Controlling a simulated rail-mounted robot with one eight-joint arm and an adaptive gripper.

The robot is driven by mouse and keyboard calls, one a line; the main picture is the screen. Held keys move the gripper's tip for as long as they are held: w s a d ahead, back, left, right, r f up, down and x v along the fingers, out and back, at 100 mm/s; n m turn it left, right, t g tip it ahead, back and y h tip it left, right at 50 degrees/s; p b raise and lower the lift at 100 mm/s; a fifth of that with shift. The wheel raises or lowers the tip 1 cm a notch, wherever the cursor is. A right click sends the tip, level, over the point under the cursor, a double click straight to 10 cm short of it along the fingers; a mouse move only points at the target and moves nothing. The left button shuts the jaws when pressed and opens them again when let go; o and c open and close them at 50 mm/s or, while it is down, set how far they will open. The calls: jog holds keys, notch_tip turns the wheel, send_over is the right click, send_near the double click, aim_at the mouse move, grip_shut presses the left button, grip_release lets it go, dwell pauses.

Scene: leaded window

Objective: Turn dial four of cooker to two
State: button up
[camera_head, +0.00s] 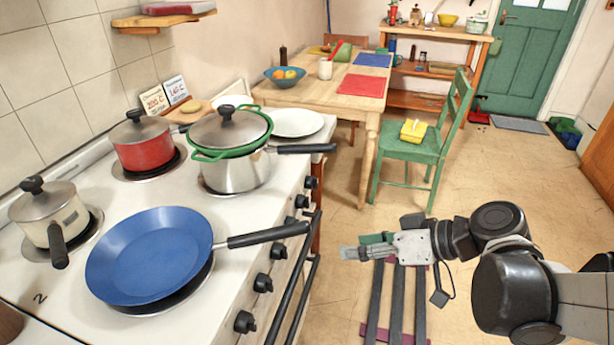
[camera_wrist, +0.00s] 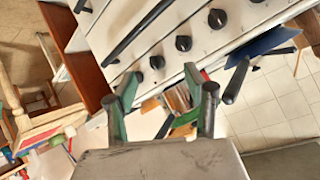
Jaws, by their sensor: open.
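The white cooker (camera_head: 220,290) stands at the left with a row of black dials along its front edge. They include a near dial (camera_head: 244,321), one behind it (camera_head: 263,283), another (camera_head: 278,250) and further ones toward the back. I cannot read dial numbers or settings, so which is dial four is unclear. In the wrist view several dials show, such as one (camera_wrist: 183,43) and one (camera_wrist: 157,62) beyond the fingertips. My gripper (camera_head: 346,253) is open and empty, right of the cooker front and pointing toward it; its green-padded fingers (camera_wrist: 164,82) touch no dial.
A dark oven handle (camera_head: 292,300) runs below the dials. A blue pan (camera_head: 150,255) has its handle (camera_head: 268,234) reaching over the front edge. A silver pot (camera_head: 236,172) also has a handle sticking out. A green chair (camera_head: 415,150) and wooden table (camera_head: 300,95) stand behind.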

aim_at(287, 254)
jog(key=shift+a+f+n+y+b, duration=1)
jog(key=shift+f+n+y+b, duration=2.45)
jog(key=shift+b, duration=0.65)
jog(key=shift+n+g, duration=0.25)
jog(key=shift+g, duration=0.05)
jog(key=x, duration=0.4)
jog(key=b+x, duration=0.1)
jog(key=x, duration=0.8)
jog(key=shift+s+r, duration=0.25)
jog(key=shift+r, duration=0.1)
jog(key=c, duration=1.1)
